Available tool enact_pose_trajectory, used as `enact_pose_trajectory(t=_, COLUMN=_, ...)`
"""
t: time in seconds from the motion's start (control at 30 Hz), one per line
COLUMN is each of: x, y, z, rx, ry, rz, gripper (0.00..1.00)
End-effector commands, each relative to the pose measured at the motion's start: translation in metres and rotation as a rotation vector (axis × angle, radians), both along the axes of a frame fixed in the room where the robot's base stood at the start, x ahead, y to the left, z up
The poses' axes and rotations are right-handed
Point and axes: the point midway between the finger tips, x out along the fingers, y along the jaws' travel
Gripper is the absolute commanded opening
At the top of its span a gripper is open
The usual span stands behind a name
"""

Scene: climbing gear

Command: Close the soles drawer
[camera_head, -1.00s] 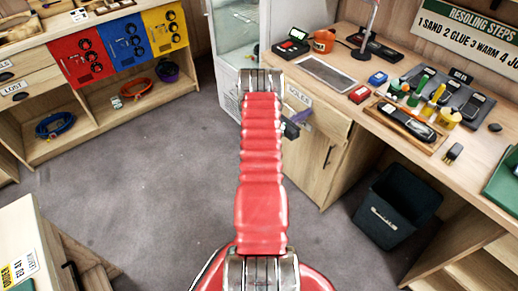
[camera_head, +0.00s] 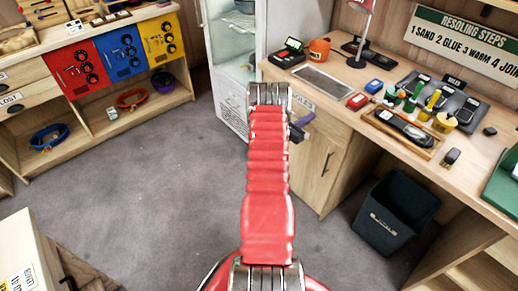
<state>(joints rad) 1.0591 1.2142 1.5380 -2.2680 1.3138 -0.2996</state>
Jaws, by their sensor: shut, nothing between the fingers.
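The soles drawer (camera_head: 326,124) is at the left end of the wooden workbench, under its top. Its pale front carries a partly covered SOLES label (camera_head: 304,103). The front looks flush or nearly flush with the cabinet; a small gap cannot be ruled out. My red arm stands in front of the drawer's left part. My gripper (camera_head: 300,127) shows only as a dark purple-grey piece just right of the arm, at the drawer front. It is shut and empty. Its fingertips are mostly hidden, and I cannot tell whether it touches the front.
A cabinet door (camera_head: 321,170) is below the drawer. A dark bin (camera_head: 396,212) stands under the bench. The bench top (camera_head: 335,97) holds tools and a lamp. A glass-doored cabinet (camera_head: 232,60) stands behind. Shelving (camera_head: 95,140) is at left. The grey floor (camera_head: 170,190) between is clear.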

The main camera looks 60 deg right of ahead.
Motion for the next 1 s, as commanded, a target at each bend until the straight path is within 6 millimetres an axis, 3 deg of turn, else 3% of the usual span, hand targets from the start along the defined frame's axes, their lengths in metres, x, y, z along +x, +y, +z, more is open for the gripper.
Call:
enact_pose_trajectory(t=0.17, x=0.003, y=0.006, z=0.002, rx=-0.002, ry=-0.005, rz=0.002, gripper=0.0)
enact_pose_trajectory(t=0.8, x=0.037, y=0.11, z=0.001, rx=-0.002, ry=0.001, rz=0.003, gripper=0.0)
enact_pose_trajectory(t=1.0, x=0.043, y=0.131, z=0.0, rx=-0.002, ry=0.001, rz=0.001, gripper=0.0)
